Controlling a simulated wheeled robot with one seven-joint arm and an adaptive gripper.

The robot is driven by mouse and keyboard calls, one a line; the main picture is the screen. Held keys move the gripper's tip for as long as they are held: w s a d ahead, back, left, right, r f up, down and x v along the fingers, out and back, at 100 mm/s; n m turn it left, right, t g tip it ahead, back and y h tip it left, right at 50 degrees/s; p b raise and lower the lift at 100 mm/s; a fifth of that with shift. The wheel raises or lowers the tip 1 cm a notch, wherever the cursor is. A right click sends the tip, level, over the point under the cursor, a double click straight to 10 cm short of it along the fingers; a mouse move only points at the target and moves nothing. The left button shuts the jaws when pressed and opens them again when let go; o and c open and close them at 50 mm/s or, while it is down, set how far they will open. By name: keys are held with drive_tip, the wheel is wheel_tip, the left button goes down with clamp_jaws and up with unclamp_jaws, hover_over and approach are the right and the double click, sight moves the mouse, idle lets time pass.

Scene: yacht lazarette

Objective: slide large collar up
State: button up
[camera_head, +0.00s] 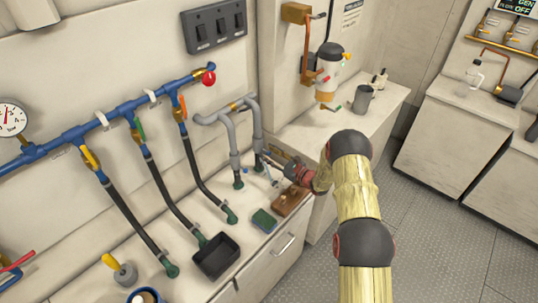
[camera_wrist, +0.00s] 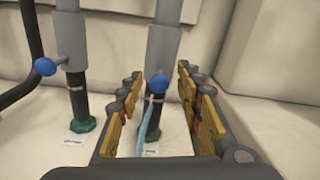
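Two grey collars sit on dark upright pipes with green feet. In the wrist view the right collar (camera_wrist: 163,50) looks slightly wider than the left collar (camera_wrist: 72,42), though it may just be nearer. Each has a blue ball knob: the right knob (camera_wrist: 159,83) at its lower end, the left knob (camera_wrist: 45,66) on its side. My gripper (camera_wrist: 165,105) is open, with its fingers on either side of the right pipe and knob in this view. I cannot tell whether they touch. In the head view my gripper (camera_head: 277,164) reaches the right pipe, partly hiding it.
A light blue strip (camera_wrist: 143,128) hangs between the fingers. A wall (camera_wrist: 270,65) rises close on the right. A brown block (camera_head: 290,202), green pad (camera_head: 264,220) and black tray (camera_head: 216,256) lie on the counter. Black hoses (camera_head: 155,180) run down on the left.

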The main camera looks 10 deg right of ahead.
drive_tip(key=shift+a, duration=0.1)
drive_tip(key=shift+c, duration=1.1)
clamp_jaws()
